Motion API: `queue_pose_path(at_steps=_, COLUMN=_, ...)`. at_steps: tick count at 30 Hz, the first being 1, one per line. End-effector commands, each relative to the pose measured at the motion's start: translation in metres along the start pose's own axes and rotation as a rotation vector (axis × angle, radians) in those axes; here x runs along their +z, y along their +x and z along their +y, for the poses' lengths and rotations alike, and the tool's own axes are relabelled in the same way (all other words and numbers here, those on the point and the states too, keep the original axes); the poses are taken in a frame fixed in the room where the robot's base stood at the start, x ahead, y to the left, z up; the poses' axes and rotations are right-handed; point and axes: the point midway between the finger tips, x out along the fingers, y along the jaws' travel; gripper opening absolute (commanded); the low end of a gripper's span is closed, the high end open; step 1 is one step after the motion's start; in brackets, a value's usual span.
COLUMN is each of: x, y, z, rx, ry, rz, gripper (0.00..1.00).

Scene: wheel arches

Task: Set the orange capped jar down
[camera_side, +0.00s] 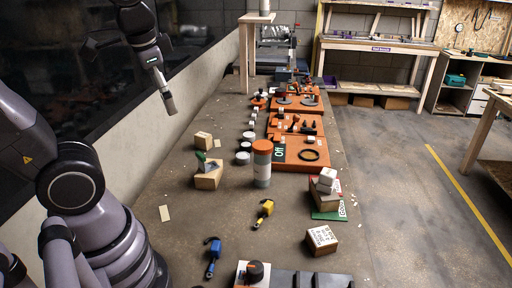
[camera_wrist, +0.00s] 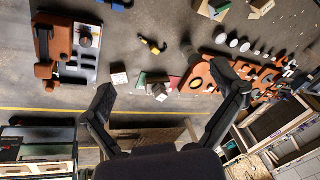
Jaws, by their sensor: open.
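The orange capped jar (camera_side: 262,172) stands upright on the long grey-brown table in the side view, beside the near end of the orange boards. Its cap is orange, and the body below has a pale band and a grey lower part. Nothing touches it from above. My gripper (camera_side: 170,108) is high at the upper left in the side view, well apart from the jar. In the wrist view my gripper (camera_wrist: 170,98) has its two dark fingers spread wide with nothing between them. I cannot clearly make out the jar in the wrist view.
Orange boards (camera_side: 297,150) with small parts lie behind the jar. A wooden block (camera_side: 208,180) stands left of it. A yellow clamp (camera_side: 263,213), a blue clamp (camera_side: 213,257) and a printed box (camera_side: 321,240) lie nearer.

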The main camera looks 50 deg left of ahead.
Motion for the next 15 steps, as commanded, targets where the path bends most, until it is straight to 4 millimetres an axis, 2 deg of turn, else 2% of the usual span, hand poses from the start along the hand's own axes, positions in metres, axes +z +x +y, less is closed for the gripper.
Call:
queue_pose_path(at_steps=1, x=0.008, y=-0.008, z=0.005, rx=0.032, ry=-0.057, rz=0.074, gripper=0.94)
queue_pose_path(at_steps=6, x=0.02, y=-0.022, z=0.02, rx=0.116, ry=-0.177, rz=0.227, gripper=0.94)
queue_pose_path(at_steps=15, x=0.022, y=-0.026, z=0.024, rx=0.139, ry=-0.206, rz=0.265, gripper=0.94)
